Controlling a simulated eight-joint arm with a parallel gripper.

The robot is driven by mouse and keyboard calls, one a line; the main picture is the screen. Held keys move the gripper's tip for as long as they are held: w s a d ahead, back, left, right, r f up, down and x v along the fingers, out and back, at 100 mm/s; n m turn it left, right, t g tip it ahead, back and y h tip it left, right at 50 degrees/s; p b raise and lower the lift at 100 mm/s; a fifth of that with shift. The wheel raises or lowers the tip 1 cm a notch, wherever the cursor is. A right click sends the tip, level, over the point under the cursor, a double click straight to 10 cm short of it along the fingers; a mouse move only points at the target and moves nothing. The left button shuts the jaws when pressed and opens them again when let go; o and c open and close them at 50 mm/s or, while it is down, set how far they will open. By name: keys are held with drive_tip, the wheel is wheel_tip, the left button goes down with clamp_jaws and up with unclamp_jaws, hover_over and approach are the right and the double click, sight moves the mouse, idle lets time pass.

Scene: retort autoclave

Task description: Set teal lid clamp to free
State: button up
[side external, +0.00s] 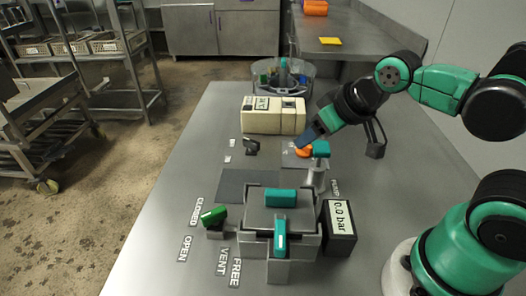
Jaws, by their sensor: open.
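The teal lid clamp (280,236) looks like the upright teal lever on the front of the grey retort box (248,238), by the FREE label (235,273). Its exact setting is hard to tell. A second teal bar (281,197) lies across the lid. My gripper (311,134) is open, well behind the clamp and apart from it. It is above or beside an orange piece (303,152); I cannot tell whether they touch. The fingertips are small and partly unclear.
A teal-topped post (320,149) stands close to my gripper. A green handle (213,216) is left of the box, by the OPEN and CLOSED labels. A 0.0 bar gauge (341,228) stands right. A cream box (273,115) is behind. The bench's left side is clear.

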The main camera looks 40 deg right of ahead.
sight(281, 232)
drive_tip(key=a+n+g, duration=0.1)
drive_tip(key=a+n, duration=0.2)
drive_tip(key=n, duration=0.1)
drive_tip(key=s+a+n+g, duration=0.1)
drive_tip(key=a+n, duration=0.2)
drive_tip(key=n, duration=0.2)
drive_tip(key=s+a+n+g+y, duration=0.1)
drive_tip(key=a+n, duration=0.1)
drive_tip(key=n, duration=0.2)
drive_tip(key=shift+s+a+r+n+g, duration=0.25)
drive_tip(key=shift+a+r+n+g, duration=0.05)
drive_tip(key=shift+a+r+g, duration=0.1)
drive_tip(key=s+a+n+g, duration=0.1)
drive_tip(key=a+n, duration=0.1)
drive_tip(key=n, duration=0.2)
drive_tip(key=s+a+n+g, duration=0.1)
drive_tip(key=s+a+n, duration=0.1)
drive_tip(key=n, duration=0.2)
drive_tip(key=s+a+r+n+g, duration=0.1)
drive_tip(key=a+n, duration=0.1)
drive_tip(key=n, duration=0.2)
drive_tip(key=shift+s+h, duration=0.3)
drive_tip(key=shift+h, duration=0.1)
drive_tip(key=shift+s+a+n, duration=0.15)
drive_tip(key=shift+s+n, duration=0.05)
drive_tip(key=shift+n, duration=0.4)
drive_tip(key=shift+f, duration=2.75)
clamp_jaws()
